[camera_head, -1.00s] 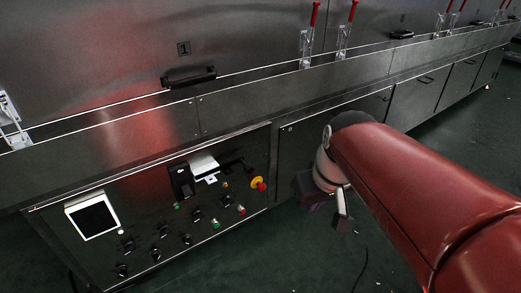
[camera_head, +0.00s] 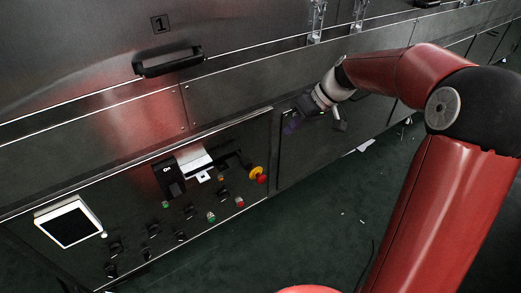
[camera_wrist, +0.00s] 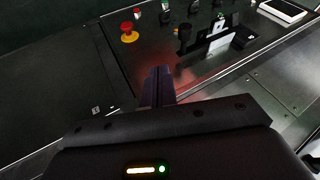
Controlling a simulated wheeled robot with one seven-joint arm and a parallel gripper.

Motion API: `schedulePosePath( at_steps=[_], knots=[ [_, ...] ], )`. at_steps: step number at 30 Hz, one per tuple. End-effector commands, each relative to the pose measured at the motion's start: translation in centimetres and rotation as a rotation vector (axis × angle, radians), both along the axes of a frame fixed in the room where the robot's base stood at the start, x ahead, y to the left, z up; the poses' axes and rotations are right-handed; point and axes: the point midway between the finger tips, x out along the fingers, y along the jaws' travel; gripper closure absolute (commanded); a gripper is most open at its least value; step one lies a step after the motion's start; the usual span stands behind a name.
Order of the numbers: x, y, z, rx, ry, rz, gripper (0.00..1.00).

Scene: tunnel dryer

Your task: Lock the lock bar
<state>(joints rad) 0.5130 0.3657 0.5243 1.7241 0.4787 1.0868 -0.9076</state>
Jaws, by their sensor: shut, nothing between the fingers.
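No part is clearly marked as the lock bar. On the black control panel (camera_head: 130,215), a black block (camera_head: 169,180), a white plate (camera_head: 195,160) and a dark bar-like piece (camera_head: 238,163) sit side by side. The wrist view shows the white plate (camera_wrist: 218,45) and black parts beside it, upper right of the fingers. My gripper (camera_head: 291,124) is shut and empty, to the right of the panel and in front of the dark cabinet door. Its fingers (camera_wrist: 158,72) are together in the wrist view, apart from the panel parts.
A red emergency button (camera_head: 260,178) on a yellow ring sits at the panel's right, with several knobs and small buttons below. A white-framed screen (camera_head: 68,226) is at the left. A black handle (camera_head: 168,62) is on the steel door above. The green floor (camera_head: 300,225) in front is mostly clear.

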Motion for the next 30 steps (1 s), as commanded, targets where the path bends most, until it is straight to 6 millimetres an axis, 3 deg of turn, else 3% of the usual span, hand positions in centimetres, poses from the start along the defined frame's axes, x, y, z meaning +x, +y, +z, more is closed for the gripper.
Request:
schedulePosePath(
  at_steps=[11,25,30],
  knots=[
    [0.0,0.6,-1.0,-0.002,0.003,0.000,1.00],
    [0.5,5.9,-8.7,-0.002,0.004,0.002,1.00],
    [-0.9,7.9,-8.7,-0.003,0.002,0.000,1.00]
  ],
)
